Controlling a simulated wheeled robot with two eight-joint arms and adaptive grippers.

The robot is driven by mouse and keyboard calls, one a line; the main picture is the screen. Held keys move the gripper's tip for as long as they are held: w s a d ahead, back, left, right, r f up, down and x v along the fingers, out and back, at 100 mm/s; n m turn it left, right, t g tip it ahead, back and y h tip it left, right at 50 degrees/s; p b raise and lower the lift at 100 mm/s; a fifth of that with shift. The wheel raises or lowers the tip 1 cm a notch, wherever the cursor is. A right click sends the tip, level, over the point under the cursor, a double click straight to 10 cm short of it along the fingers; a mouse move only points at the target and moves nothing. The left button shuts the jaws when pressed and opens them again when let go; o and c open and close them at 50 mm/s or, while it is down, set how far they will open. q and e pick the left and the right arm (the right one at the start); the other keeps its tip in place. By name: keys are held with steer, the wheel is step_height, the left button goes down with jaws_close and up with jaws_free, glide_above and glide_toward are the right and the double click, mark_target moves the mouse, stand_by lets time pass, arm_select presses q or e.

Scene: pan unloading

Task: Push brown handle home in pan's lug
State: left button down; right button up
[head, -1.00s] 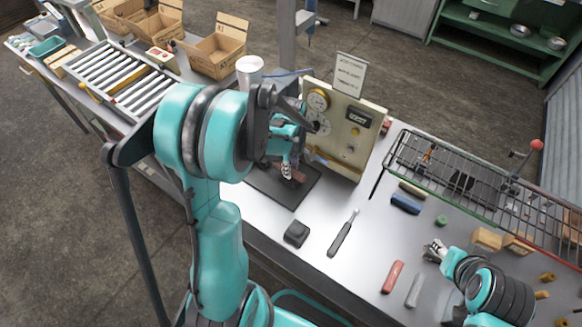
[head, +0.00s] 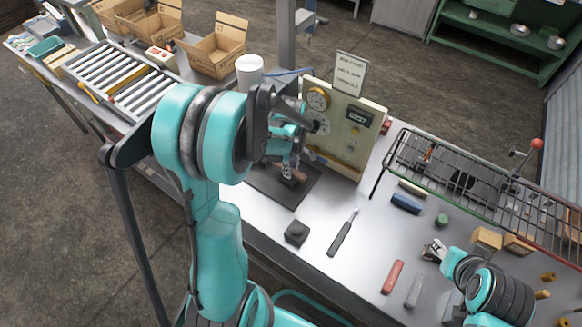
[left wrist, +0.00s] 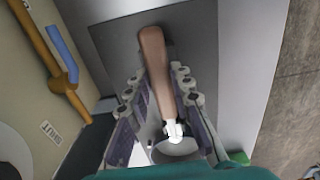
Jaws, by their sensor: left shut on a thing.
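The brown handle (left wrist: 155,70) lies lengthwise between the fingers of my left gripper (left wrist: 154,98) in the left wrist view. The gripper is shut on it, with a pale metal end (left wrist: 174,130) towards the wrist. A pale rounded shape shows beyond that end; I cannot tell whether it is the pan or whether the lug touches the handle. In the head view my left gripper (head: 287,165) is low over the dark mat (head: 292,198), largely hidden by its arm. My right gripper (head: 434,250) is at the lower right; its finger opening is unclear.
An upright gauge panel (head: 345,130) stands just behind the mat. A black block (head: 297,233) and a dark-handled tool (head: 342,235) lie in front. A wire rack (head: 470,175), a red bar (head: 392,277) and a blue block (head: 405,203) are at the right.

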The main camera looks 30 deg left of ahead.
arm_select(q)
steer(key=shift+f+b, duration=0.65)
steer(key=shift+f, duration=0.15)
steer(key=c, duration=1.3)
jaws_free()
steer(key=shift+o, duration=0.2)
steer(key=shift+r, duration=0.1)
step_height(320, 180, up, 12)
